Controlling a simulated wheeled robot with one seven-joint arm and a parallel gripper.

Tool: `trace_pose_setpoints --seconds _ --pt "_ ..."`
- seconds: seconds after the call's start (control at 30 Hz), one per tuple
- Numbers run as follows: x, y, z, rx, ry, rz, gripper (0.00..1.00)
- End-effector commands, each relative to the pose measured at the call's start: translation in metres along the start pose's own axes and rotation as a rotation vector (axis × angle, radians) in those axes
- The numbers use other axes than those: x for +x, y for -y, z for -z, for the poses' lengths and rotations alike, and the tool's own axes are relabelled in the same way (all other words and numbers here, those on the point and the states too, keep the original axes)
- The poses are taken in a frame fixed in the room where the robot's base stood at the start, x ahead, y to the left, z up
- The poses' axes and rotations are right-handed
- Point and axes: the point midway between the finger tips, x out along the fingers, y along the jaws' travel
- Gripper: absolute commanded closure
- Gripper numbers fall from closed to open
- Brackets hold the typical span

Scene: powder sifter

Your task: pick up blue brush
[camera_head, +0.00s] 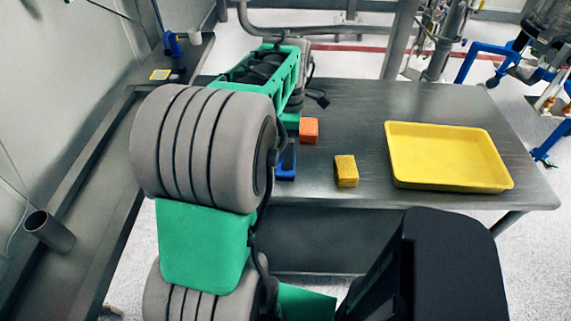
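The blue brush (286,172) is partly visible on the metal table, just right of my large grey and green arm. The arm hides its left part. A narrow upright blue part rises from it toward the end of my arm. The end of my arm is above and beside the brush, but my fingertips are hidden, so I cannot tell whether they touch the brush or are open or shut.
An orange block (309,131) and a yellow sponge-like block (346,171) sit right of the brush. A yellow tray (448,158) lies empty on the right of the metal table (365,105).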

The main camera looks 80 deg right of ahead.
Motion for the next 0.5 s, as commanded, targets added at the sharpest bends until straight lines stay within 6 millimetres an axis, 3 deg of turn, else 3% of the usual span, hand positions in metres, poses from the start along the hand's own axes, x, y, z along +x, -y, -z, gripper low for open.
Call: trace_pose_setpoints --seconds 0.3,0.5 --pt "0.051 0.008 0.009 0.0 0.0 0.003 0.0" --pt "0.063 0.007 0.009 0.001 0.0 -0.002 0.0"
